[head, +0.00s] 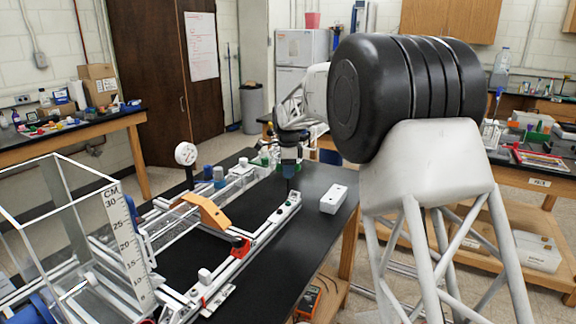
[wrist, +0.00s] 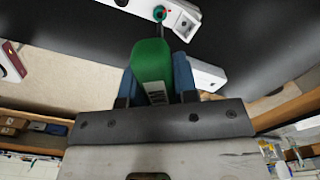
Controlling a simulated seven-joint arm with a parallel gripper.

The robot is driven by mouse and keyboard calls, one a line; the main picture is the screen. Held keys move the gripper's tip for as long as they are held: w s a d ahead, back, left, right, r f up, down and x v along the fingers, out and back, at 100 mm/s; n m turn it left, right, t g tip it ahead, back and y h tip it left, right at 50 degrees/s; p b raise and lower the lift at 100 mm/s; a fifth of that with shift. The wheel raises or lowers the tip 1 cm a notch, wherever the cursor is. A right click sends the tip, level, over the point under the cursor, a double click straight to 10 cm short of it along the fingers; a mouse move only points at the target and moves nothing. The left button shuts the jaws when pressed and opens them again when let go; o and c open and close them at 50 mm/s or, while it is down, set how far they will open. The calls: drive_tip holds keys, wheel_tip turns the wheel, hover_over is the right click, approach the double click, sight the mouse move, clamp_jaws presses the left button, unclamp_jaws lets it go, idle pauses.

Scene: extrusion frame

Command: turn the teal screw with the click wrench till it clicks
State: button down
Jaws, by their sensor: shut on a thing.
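My gripper (wrist: 157,76) is shut on the green handle of the click wrench (wrist: 151,62), with one blue finger on each side of it. The wrench's thin shaft runs from the handle toward the teal screw (wrist: 159,12) in the white frame piece at the top of the wrist view. The shaft's tip appears at or very near the screw; I cannot tell whether it is seated. In the head view my gripper (head: 289,168) points down above the far right end of the extrusion frame (head: 262,238).
A white box (head: 334,199) stands on the black table right of the frame. An orange bracket (head: 206,210) and a red part (head: 240,247) sit on the frame. A clear tank with a centimetre scale (head: 126,245) is at left. The table's front right is clear.

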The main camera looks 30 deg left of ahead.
sight(288, 190)
drive_tip(key=shift+f, duration=1.25)
drive_tip(key=shift+f, duration=0.7)
idle(1.3)
drive_tip(key=shift+m, duration=0.8)
drive_tip(key=shift+f, duration=0.1)
drive_tip(key=shift+m, duration=0.7)
drive_tip(key=shift+m, duration=0.3)
drive_tip(key=shift+m, duration=0.5)
